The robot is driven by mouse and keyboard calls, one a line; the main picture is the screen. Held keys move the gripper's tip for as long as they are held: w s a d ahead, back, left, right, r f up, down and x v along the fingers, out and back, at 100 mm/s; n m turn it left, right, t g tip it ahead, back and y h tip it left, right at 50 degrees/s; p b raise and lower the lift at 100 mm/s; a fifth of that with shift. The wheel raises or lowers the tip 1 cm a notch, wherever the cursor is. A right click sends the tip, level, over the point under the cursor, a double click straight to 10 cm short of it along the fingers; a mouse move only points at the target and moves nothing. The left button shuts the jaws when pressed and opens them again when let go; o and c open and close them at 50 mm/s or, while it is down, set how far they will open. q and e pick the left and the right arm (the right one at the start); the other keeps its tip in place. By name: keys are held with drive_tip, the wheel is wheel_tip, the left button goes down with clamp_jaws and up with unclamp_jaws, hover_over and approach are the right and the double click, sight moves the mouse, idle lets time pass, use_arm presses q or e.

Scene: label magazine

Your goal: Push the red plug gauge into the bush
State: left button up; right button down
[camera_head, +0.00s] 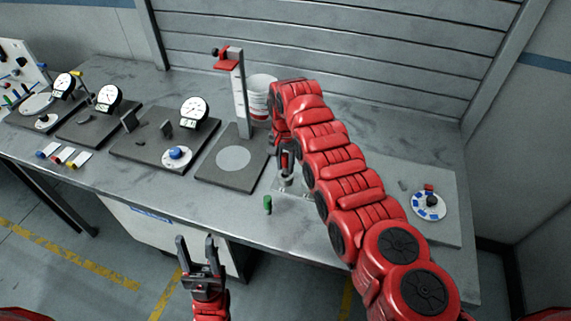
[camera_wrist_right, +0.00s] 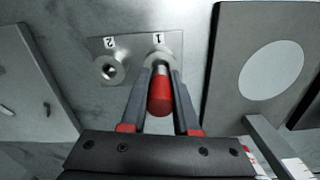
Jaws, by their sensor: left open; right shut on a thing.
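The red plug gauge (camera_wrist_right: 161,95) is between the fingers of my right gripper (camera_wrist_right: 160,76), its metal end pointing at the bush marked 1 (camera_wrist_right: 174,56) in the right wrist view. The metal end overlaps the bush mouth; how deep it sits, I cannot tell. A second bush, marked 2 (camera_wrist_right: 109,69), is empty on the same metal plate (camera_wrist_right: 133,47). In the head view my right gripper (camera_head: 286,170) is low over the bench, partly hidden by my arm. My left gripper (camera_head: 200,252) is open and empty in front of the bench edge.
A green plug gauge (camera_head: 267,204) stands near the bench's front edge. A dark stand base (camera_head: 215,180) with an upright column (camera_head: 239,95) is left of the bushes. Dial gauges (camera_head: 194,110) stand farther left. A grey plate with a round dial tray (camera_head: 429,206) is at right.

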sight(285, 155)
idle(1.0)
drive_tip(key=shift+f+b, duration=0.85)
drive_tip(key=shift+f, duration=0.05)
drive_tip(key=c, duration=0.6)
unclamp_jaws()
wheel_tip(285, 155, up, 9)
drive_tip(key=b, duration=0.3)
wheel_tip(285, 155, up, 8)
drive_tip(key=p, duration=0.7)
drive_tip(key=shift+r+p, duration=0.2)
drive_tip(key=shift+p, duration=0.2)
